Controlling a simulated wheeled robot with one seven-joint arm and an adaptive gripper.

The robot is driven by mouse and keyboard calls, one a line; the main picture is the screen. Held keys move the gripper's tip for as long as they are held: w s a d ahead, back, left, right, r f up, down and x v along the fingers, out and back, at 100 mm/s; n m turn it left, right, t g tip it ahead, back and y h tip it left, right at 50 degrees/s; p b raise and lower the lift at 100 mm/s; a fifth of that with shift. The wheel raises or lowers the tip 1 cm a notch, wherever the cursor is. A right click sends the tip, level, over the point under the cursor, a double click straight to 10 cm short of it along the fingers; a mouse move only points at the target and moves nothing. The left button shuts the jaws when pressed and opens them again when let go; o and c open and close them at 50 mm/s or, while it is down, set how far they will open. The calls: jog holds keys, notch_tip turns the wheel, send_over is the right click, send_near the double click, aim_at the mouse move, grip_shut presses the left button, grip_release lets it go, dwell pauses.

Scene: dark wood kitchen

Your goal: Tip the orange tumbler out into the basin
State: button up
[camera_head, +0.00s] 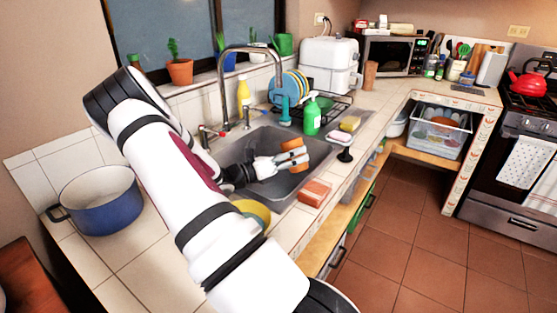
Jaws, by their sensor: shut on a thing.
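The orange tumbler (301,161) is over the grey basin (313,148), near its middle. It lies tilted well over, close to on its side. My gripper (283,160) is shut on the tumbler and reaches in from the left. The fingers cover part of the tumbler. I cannot tell whether anything is inside it or running out, nor how high above the basin floor it is. The curved metal faucet (250,50) arches over the back of the basin.
A green spray bottle (312,116), a dish rack with plates (290,88) and a yellow sponge (350,123) stand beyond the basin. A reddish block (315,192) lies on its front rim. A blue pot (98,205) stands at the left.

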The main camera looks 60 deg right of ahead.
jog(key=shift+s+a+m+p, duration=0.15)
jog(key=shift+s+m+p, duration=0.15)
jog(key=shift+s+m, duration=0.1)
jog(key=shift+s+a+r+m+p, duration=0.2)
jog(key=shift+s+r+m+p, duration=0.3)
jog(key=shift+m+p, duration=0.35)
jog(key=shift+s+a+r+m+y+p, duration=0.3)
jog(key=shift+s+m+p, duration=0.15)
jog(key=shift+m+p, duration=0.55)
jog(key=shift+s+a+r+m+y+p, duration=0.15)
jog(key=shift+s+r+m+y+p, duration=0.2)
jog(key=shift+m+p, duration=0.55)
jog(key=shift+f, duration=0.1)
